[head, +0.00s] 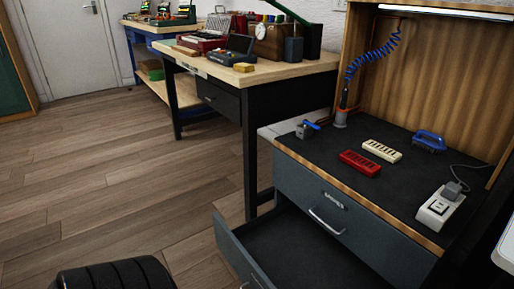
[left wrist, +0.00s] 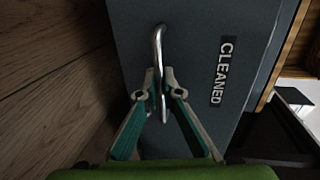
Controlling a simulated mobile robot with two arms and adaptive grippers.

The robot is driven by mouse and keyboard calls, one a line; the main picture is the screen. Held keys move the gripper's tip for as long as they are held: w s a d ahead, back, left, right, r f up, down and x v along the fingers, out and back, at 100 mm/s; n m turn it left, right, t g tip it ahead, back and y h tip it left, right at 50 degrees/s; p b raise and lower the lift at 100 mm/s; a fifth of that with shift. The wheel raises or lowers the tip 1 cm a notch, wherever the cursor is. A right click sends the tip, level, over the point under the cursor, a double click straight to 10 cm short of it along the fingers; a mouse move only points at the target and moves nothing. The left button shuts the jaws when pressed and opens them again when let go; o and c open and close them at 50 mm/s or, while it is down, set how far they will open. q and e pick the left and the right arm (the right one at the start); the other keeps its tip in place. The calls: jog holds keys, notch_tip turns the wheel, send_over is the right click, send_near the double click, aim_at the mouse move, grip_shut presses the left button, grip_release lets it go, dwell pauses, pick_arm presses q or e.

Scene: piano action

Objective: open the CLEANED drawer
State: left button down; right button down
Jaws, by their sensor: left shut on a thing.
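The CLEANED drawer (left wrist: 195,45) has a dark blue-grey front with a white-lettered label (left wrist: 222,70) and a metal bar handle (left wrist: 158,48). My left gripper (left wrist: 167,80), with green and grey fingers, is shut on this handle. In the head view the lower drawer (head: 238,252) of the workbench stands pulled out, and its dark inside looks empty. The label on that front is not visible there, but it fits the drawer in the left wrist view. My left gripper and my right gripper are not visible in the head view.
The upper drawer (head: 318,205) above is shut. The bench top (head: 400,190) holds a red reed plate (head: 360,163), a cream one (head: 382,151), a blue-handled tool (head: 430,141) and a white power box (head: 440,207). A second table (head: 310,68) stands behind. The wooden floor (head: 120,190) at left is clear.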

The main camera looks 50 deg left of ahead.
pick_arm(q)
jog(key=c, duration=2.5)
grip_release()
jog(key=v, duration=1.2)
jog(key=shift+s, duration=0.1)
